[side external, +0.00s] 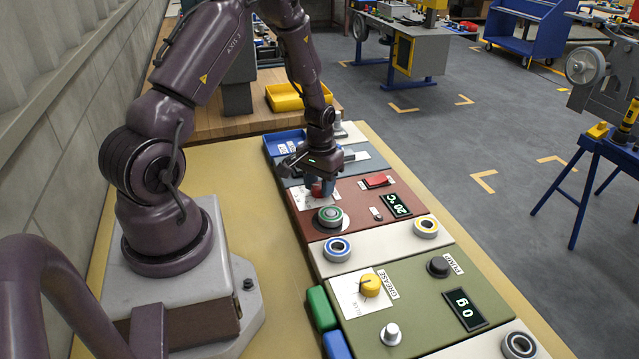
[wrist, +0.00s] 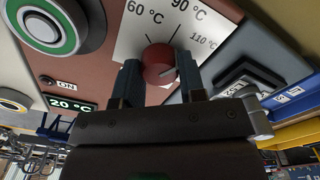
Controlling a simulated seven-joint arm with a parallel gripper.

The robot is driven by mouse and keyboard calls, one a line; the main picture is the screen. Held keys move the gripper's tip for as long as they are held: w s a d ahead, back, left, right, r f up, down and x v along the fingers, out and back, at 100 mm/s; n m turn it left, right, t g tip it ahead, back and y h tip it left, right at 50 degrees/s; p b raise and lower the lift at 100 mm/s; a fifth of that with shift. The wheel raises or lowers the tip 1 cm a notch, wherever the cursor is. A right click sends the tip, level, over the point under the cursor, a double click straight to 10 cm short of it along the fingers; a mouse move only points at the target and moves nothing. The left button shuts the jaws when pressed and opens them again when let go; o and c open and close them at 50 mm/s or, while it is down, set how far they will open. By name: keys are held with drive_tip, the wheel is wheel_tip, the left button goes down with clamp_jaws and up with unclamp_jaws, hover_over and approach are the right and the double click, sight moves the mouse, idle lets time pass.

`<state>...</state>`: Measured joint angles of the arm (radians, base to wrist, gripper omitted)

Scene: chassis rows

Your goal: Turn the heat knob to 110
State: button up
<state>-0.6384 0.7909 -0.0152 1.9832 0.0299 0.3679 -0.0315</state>
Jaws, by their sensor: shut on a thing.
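The red heat knob (wrist: 157,64) sits on a white dial plate (wrist: 130,38) marked 60, 90 and 110 °C. My gripper (wrist: 158,78) is shut on the knob, with one blue-grey finger on each side. A pale line shows on the knob's near right part; exactly which mark it points to I cannot tell. In the side view the knob (side external: 317,191) is partly hidden by my gripper (side external: 321,184) above the brown-red panel (side external: 350,212). The display (side external: 396,205) reads 20 °C, as it does in the wrist view (wrist: 72,104).
A grey panel with a lever-like part (side external: 355,156) and a blue tray (side external: 284,142) lie beyond. The olive grease panel (side external: 420,290) is nearer.

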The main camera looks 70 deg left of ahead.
sight(320, 185)
drive_tip(key=shift+r+m, duration=0.1)
drive_tip(key=shift+m, duration=1.8)
drive_tip(key=o, duration=0.9)
wheel_tip(320, 185, up, 13)
drive_tip(key=shift+f, duration=0.1)
